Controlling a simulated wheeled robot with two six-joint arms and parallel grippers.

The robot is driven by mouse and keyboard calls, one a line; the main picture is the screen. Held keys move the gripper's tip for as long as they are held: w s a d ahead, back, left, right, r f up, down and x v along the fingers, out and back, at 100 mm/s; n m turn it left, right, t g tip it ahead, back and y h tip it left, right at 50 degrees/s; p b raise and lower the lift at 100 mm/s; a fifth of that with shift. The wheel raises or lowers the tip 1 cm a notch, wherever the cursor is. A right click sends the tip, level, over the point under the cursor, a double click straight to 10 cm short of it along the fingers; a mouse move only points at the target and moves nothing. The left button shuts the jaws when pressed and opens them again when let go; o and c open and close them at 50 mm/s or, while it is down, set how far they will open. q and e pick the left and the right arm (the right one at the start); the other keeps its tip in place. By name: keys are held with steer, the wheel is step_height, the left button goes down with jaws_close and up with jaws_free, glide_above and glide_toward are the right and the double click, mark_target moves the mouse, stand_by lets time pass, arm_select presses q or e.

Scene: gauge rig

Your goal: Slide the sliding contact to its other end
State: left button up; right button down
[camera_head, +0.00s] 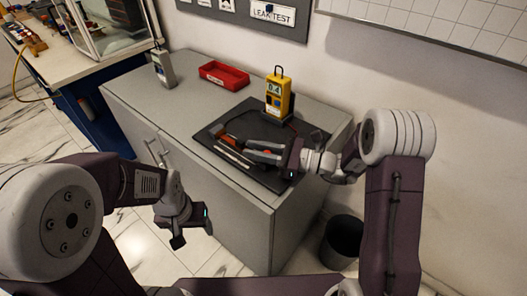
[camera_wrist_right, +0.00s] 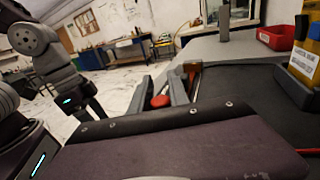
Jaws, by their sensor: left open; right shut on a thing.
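My right gripper (camera_head: 250,148) reaches from the right over the dark mat (camera_head: 208,135) on the grey cabinet. In the right wrist view its fingers (camera_wrist_right: 160,88) are shut on a part with a round red knob (camera_wrist_right: 160,101), which looks like the sliding contact. In the head view the fingers hide most of that part. A pale narrow bar (camera_head: 234,157) lies on the mat beside the fingers. A yellow gauge (camera_head: 278,96) stands upright behind the gripper. My left gripper (camera_head: 192,232) hangs open and empty in front of the cabinet, away from the rig.
A red tray (camera_head: 224,75) and a grey device (camera_head: 164,68) stand at the back of the cabinet top (camera_head: 150,98). The left part of the top is mostly clear. A dark bin (camera_head: 342,241) stands on the floor at right.

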steer(key=c, duration=1.7)
jaws_free()
steer(key=shift+w+r, duration=0.15)
steer(key=shift+r, duration=0.05)
steer(key=o, duration=0.4)
steer(key=shift+w+a+f, duration=0.1)
steer(key=shift+a, duration=0.05)
steer(key=shift+w+a+f, duration=0.1)
steer(key=shift+w+a, duration=0.1)
steer(key=shift+s+d, duration=0.2)
steer(key=shift+d, duration=0.15)
steer(key=p+v, duration=0.1)
steer(key=v, duration=0.7)
steer(key=shift+d, duration=0.2)
